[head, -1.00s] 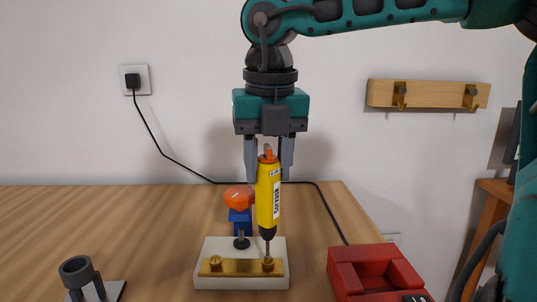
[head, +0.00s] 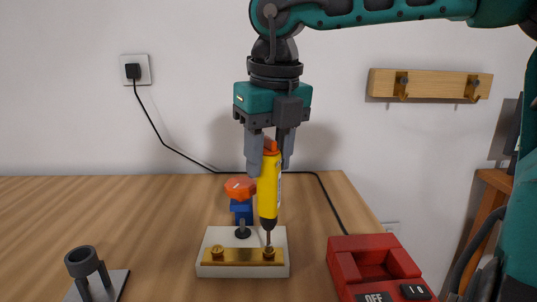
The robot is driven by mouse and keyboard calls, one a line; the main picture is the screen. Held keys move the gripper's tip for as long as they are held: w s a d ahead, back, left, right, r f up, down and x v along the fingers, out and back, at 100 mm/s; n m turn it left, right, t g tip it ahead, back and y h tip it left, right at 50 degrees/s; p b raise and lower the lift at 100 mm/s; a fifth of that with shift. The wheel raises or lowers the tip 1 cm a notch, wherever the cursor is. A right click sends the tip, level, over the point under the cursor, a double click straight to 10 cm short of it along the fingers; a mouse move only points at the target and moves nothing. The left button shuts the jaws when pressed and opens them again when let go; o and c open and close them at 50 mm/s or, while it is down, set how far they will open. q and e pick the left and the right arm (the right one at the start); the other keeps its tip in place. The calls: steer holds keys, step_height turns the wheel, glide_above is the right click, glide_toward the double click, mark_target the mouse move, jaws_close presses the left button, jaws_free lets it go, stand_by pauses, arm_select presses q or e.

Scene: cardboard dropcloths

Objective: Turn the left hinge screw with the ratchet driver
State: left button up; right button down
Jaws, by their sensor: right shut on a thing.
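My right gripper (head: 269,160) is shut on the upper end of the yellow ratchet driver (head: 268,190), which has an orange cap. The driver stands upright, its thin shaft pointing down to the right screw (head: 268,252) on the brass hinge plate (head: 243,257). The tip appears to be on that screw; exact seating is too small to tell. The left hinge screw (head: 217,252) is uncovered at the plate's other end. The brass plate lies on a white block (head: 214,238) on the table. My left gripper is not in view.
An orange-knobbed blue clamp (head: 241,206) stands behind the plate, close to the driver. A dark tubular holder (head: 82,264) is at front left. A red tray with switches (head: 345,270) is at front right. A black cable (head: 187,156) runs along the back; table left is clear.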

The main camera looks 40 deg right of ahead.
steer(key=shift+s+f, duration=0.2)
steer(key=shift+f, duration=0.3)
steer(key=shift+f+m+b, duration=0.2)
steer(key=shift+m+b, duration=0.45)
steer(key=shift+m, duration=0.25)
steer(key=m+b, duration=0.1)
steer(key=m, duration=0.1)
steer(key=m+b, duration=0.1)
steer(key=m, duration=0.1)
steer(key=shift+m+g+h, duration=0.3)
steer(key=shift+m, duration=0.1)
steer(key=m, duration=0.2)
steer(key=shift+r+m, duration=0.2)
steer(key=shift+m, duration=0.2)
steer(key=m, duration=0.3)
steer(key=shift+g, duration=0.4)
